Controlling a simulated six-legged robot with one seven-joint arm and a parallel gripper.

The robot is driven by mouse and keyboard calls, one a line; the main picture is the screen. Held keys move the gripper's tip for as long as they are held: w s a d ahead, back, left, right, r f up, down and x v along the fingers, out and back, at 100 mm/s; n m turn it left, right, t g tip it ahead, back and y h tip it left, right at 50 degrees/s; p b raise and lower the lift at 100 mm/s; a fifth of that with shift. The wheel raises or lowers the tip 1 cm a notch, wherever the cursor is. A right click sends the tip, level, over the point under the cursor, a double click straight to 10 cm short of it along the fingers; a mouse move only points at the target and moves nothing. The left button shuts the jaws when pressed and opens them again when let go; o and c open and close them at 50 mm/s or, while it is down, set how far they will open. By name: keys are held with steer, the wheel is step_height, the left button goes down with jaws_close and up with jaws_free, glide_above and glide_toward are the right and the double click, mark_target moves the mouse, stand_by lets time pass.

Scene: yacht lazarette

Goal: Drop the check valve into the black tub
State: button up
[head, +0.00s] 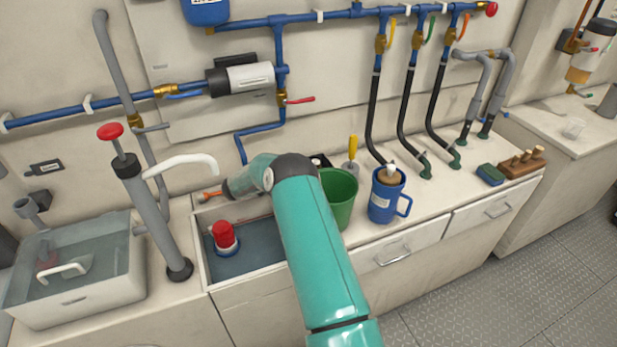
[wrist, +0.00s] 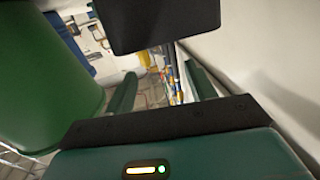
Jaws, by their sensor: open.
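My gripper (wrist: 161,88) is open in the wrist view, its two green fingers apart with nothing seen between them. In the head view my teal arm hides the fingers, or they are too small to make out. A dark block (wrist: 165,25) fills the top of the wrist view, and I cannot tell what it is. A small black, box-like thing (head: 320,160) shows behind the green bucket (head: 340,196) in the head view. It may be the black tub, mostly hidden. I cannot pick out the check valve with certainty in either view.
The green bucket is also large and close at the left of the wrist view (wrist: 45,80). A blue mug (head: 385,198) stands to its right. A sunken basin (head: 255,245) holds a red-topped item (head: 224,236). Black hoses (head: 405,110) rise from the counter to blue pipes.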

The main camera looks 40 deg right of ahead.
steer(key=shift+w+a, duration=0.15)
steer(key=shift+a, duration=1.05)
steer(key=shift+w+a, duration=0.15)
steer(key=shift+a, duration=1)
steer(key=shift+s, duration=0.1)
